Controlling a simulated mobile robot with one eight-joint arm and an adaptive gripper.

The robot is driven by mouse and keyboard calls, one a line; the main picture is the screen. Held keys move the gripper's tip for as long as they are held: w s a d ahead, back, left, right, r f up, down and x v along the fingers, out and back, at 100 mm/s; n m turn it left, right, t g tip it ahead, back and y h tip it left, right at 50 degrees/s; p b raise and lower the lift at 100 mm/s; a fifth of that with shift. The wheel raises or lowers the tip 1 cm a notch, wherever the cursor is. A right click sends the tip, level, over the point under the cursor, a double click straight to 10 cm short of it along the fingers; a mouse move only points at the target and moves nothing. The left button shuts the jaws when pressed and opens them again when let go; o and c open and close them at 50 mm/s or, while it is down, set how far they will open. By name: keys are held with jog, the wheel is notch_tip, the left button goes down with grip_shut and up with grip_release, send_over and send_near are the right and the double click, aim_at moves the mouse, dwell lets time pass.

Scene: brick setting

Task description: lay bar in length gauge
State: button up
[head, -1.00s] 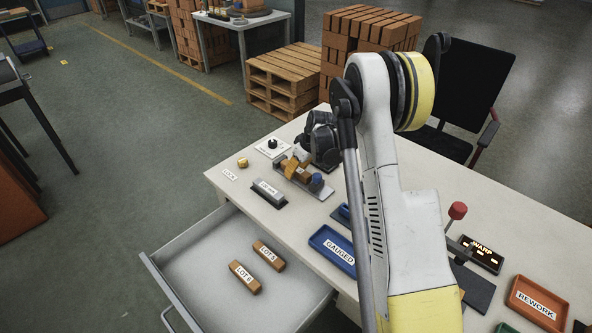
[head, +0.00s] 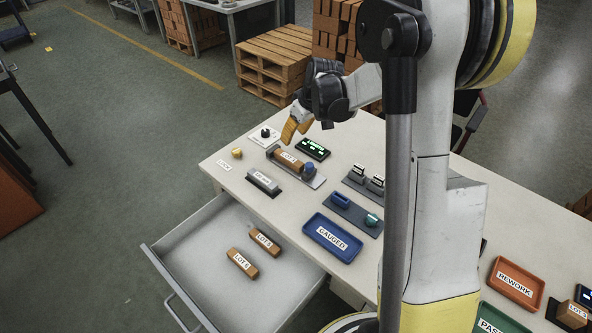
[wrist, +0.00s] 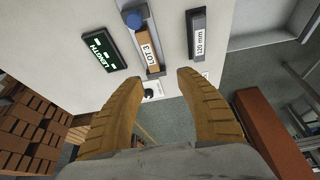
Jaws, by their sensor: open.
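The brown bar marked LOT 3 (head: 287,160) lies in the grey length gauge (head: 316,182), beside its blue knob (head: 308,169). In the wrist view the bar (wrist: 150,53) lies lengthwise in the gauge channel. The LENGTH display (head: 313,148) behind the gauge is lit green; it also shows in the wrist view (wrist: 103,50). My gripper (head: 294,134) is above and behind the gauge, clear of the bar. In the wrist view its two yellow-brown fingers (wrist: 160,76) are apart with nothing between them.
A grey 120 mm block (head: 263,183) sits in front of the gauge. A black knob (head: 265,133) and a yellow piece (head: 237,153) are to the left. The open drawer (head: 200,258) holds two bars (head: 242,263). The blue GAUGED tray (head: 332,238) is to the right.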

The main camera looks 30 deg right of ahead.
jog(key=s+a+r+m+t, duration=0.1)
jog(key=s+a+r, duration=0.3)
jog(key=s, duration=0.3)
jog(key=s+a+r+m+h, duration=0.1)
jog(key=s+a+r, duration=0.3)
jog(key=s+r, duration=0.15)
jog(key=s+a+r+m+t, duration=0.1)
jog(key=s+a+r, duration=0.25)
jog(key=s, duration=0.35)
jog(key=s+a+f, duration=0.1)
jog(key=s+a, duration=0.1)
jog(key=s, duration=0.6)
jog(key=shift+s+m+t, duration=0.35)
jog(key=shift+m+t, duration=0.05)
jog(key=shift+f, duration=0.1)
